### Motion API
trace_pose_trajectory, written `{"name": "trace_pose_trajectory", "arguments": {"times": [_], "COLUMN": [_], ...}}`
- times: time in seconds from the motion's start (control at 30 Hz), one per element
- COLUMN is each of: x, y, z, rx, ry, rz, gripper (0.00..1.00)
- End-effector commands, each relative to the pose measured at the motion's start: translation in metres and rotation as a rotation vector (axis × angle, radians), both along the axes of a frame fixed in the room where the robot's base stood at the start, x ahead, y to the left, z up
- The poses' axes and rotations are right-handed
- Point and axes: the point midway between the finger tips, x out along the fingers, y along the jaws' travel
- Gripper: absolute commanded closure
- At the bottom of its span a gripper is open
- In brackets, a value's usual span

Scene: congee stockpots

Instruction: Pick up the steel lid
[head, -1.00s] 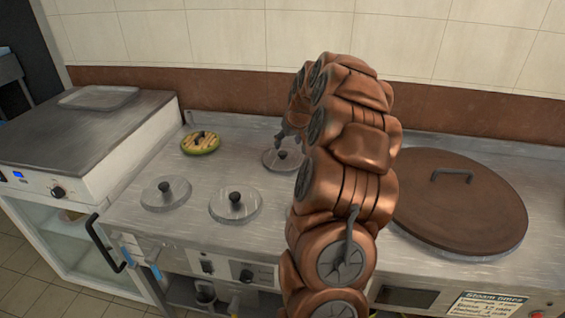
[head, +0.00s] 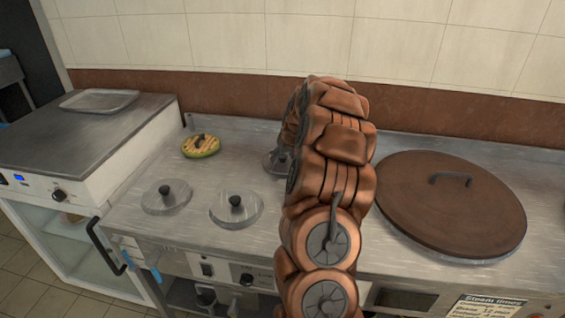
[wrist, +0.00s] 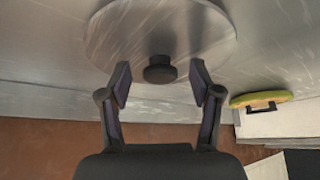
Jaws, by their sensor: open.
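A round steel lid (wrist: 110,38) with a black knob (wrist: 159,71) lies flat, filling the top of the wrist view. My gripper (wrist: 161,86) is open and empty, its two fingers spread to either side of the knob, with gaps between. Two similar steel lids with black knobs, one at left (head: 155,202) and one in the middle (head: 248,215), lie on the counter nearer the front.
A yellow-green round lid (head: 200,150) with a dark handle lies at the back left; it also shows in the wrist view (wrist: 250,98). A large brown lid (head: 450,220) covers the right side. A tiled wall (head: 320,40) stands behind. A tray (head: 98,100) lies at far left.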

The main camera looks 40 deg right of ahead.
Motion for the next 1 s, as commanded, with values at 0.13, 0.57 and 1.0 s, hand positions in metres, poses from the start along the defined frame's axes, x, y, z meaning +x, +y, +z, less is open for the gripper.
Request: {"name": "trace_pose_trajectory", "arguments": {"times": [0.13, 0.57, 1.0], "x": [0.0001, -0.0003, -0.0004], "y": [0.0, 0.0, 0.0001], "z": [0.0005, 0.0002, 0.0006], "rx": [0.0, 0.0, 0.001], "ry": [-0.001, 0.0, 0.001], "rz": [0.0, -0.001, -0.001], "gripper": [0.41, 0.85, 1.0]}}
